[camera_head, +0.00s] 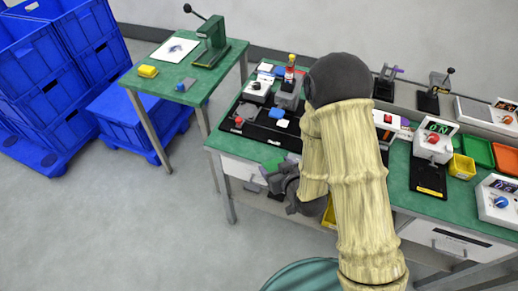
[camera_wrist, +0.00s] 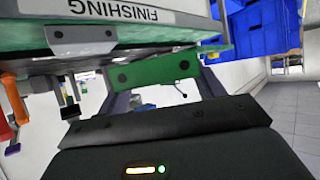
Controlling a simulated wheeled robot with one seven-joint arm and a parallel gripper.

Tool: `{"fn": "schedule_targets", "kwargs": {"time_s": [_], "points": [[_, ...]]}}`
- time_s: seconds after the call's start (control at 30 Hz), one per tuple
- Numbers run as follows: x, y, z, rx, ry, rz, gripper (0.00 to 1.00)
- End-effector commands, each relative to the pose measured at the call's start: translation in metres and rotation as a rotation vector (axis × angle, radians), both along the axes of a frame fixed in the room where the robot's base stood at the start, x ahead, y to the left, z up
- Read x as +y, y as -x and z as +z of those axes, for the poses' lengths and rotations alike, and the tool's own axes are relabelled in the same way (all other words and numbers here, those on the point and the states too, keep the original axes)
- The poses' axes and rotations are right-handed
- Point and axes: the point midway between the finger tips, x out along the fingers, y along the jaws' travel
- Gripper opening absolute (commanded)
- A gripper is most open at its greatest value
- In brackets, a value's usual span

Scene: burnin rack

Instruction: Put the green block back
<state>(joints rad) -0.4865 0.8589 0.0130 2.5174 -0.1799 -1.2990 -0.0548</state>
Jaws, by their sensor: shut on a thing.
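The green block (camera_head: 273,163) is at the tip of my gripper (camera_head: 277,174), just off the front edge of the near green-topped bench (camera_head: 225,137). In the wrist view the green block (camera_wrist: 155,70) shows as a flat green face with dark round spots, just beyond the dark gripper body. My gripper is shut on it.
A black tray (camera_head: 262,134) with switch boxes lies on the bench. Yellow (camera_head: 462,166), green (camera_head: 477,151) and orange (camera_head: 507,158) bins stand at the right. A side table (camera_head: 165,72) and blue crates (camera_head: 40,75) are at left.

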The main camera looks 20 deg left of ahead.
Motion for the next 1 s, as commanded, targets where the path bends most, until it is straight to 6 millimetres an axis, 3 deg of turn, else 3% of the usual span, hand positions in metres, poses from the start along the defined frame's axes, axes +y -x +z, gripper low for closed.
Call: {"fn": "schedule_targets", "kwargs": {"time_s": [0.47,1.0], "points": [[0.004,-0.004,-0.002,-0.003,-0.001,-0.003,0.44],[0.061,-0.07,0.004,-0.003,0.0,0.001,0.44]]}}
